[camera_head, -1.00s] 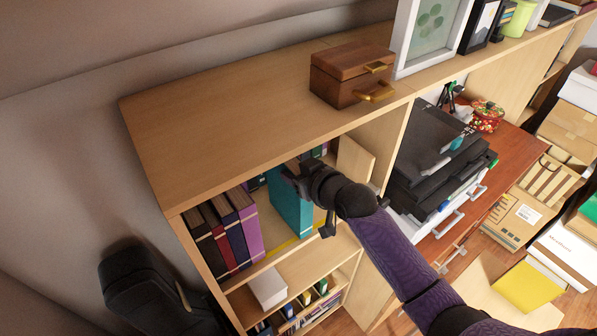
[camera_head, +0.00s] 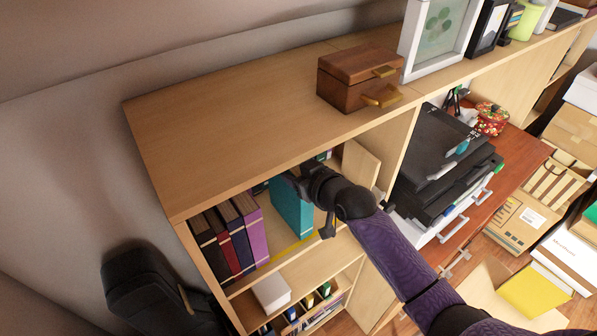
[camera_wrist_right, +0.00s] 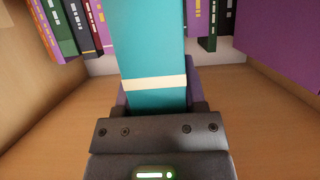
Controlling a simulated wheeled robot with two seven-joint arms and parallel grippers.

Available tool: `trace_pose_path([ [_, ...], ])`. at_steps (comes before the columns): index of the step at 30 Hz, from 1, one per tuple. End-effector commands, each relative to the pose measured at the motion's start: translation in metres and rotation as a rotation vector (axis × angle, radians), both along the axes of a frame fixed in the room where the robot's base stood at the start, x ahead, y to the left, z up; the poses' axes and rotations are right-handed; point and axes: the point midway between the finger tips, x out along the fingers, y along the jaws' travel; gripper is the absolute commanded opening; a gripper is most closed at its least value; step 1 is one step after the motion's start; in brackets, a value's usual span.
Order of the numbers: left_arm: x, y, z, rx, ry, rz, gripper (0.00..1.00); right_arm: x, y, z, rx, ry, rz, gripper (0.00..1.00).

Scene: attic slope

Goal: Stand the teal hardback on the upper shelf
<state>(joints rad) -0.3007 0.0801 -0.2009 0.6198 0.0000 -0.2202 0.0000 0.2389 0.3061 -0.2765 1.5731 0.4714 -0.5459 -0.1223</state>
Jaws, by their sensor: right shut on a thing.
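The teal hardback (camera_head: 291,209) stands upright in the upper shelf compartment of the wooden bookcase, to the right of a row of books. My right gripper (camera_head: 305,186) is at its outer edge and shut on it. In the right wrist view the teal hardback (camera_wrist_right: 152,50) with a cream band runs up from between my gripper's jaws (camera_wrist_right: 155,108). The upper shelf board (camera_wrist_right: 265,115) spreads on both sides of it. Whether the book's bottom touches the board is hidden. My left gripper is not in view.
Dark, red and purple books (camera_head: 250,226) stand at the left of the compartment, with a gap before the teal book. More books (camera_wrist_right: 80,25) stand behind. A wooden box (camera_head: 352,78) sits on the bookcase top (camera_head: 230,125). A black printer (camera_head: 440,150) stands at the right.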

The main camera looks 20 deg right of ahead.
Motion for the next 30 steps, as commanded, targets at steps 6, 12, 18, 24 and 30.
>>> trace_pose_path([
  [6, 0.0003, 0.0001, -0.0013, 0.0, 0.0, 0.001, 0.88, 0.0006, 0.0003, -0.0019, 0.001, -0.004, 0.0, 0.0],
  [12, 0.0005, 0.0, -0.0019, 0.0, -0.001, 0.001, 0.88, 0.0009, 0.0005, -0.0039, 0.001, -0.005, -0.001, 0.0],
  [18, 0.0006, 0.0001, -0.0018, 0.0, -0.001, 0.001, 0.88, 0.0008, 0.0006, -0.0038, 0.002, -0.005, 0.0, 0.0],
  [24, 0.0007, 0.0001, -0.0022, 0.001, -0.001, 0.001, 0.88, 0.0006, 0.0004, -0.0054, 0.001, -0.004, 0.0, 0.0],
  [30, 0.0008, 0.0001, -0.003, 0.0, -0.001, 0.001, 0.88, 0.0, 0.0003, -0.0084, 0.0, -0.003, 0.0, 0.0],
])
